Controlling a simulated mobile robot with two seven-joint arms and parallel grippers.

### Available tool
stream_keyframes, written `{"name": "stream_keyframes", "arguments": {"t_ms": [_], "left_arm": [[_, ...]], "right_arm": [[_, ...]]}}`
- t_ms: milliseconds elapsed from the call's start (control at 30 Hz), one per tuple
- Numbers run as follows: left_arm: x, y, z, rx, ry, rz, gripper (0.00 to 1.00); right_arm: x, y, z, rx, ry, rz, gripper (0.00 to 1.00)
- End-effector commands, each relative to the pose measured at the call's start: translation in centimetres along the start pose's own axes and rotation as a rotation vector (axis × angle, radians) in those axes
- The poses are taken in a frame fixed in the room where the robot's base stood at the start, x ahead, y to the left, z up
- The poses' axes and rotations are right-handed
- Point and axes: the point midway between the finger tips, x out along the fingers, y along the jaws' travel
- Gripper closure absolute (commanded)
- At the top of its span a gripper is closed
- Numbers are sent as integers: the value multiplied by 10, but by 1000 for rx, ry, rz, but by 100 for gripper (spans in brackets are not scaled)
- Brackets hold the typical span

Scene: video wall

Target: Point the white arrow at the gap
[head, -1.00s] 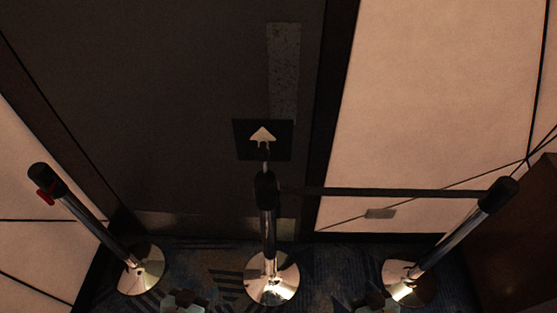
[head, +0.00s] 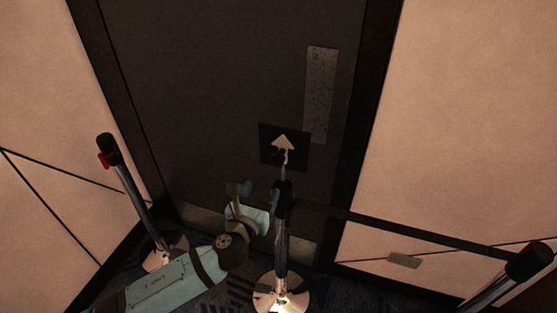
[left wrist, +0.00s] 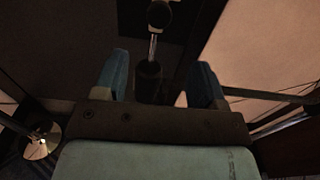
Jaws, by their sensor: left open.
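The white arrow (head: 284,143) is on a black square sign (head: 269,152) above the middle post (head: 281,240). It points up in the head view. The gap (head: 215,225) lies between the left post (head: 130,190) and the middle post, with no belt across it. My left gripper (head: 246,188) is open and empty, just left of the middle post's top. In the left wrist view the post top (left wrist: 149,80) and thin sign stem (left wrist: 153,47) show between the open fingers (left wrist: 162,78); contact cannot be told. My right gripper is not in view.
A dark belt (head: 420,236) runs from the middle post to the right post (head: 510,280). A dark door (head: 220,90) with a pale handle plate (head: 320,95) stands behind. Pale walls flank it. The left post has a red clip (head: 103,160).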

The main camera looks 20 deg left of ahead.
Motion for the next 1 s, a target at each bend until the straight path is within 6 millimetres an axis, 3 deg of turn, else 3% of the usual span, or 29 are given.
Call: {"name": "stream_keyframes", "arguments": {"t_ms": [400,600,1000], "left_arm": [[84,0,2,-5,0,0,36],[115,0,1,-7,1,0,36],[129,-1,0,-7,2,-2,36]], "right_arm": [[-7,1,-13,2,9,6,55],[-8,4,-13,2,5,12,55],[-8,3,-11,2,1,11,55]]}}
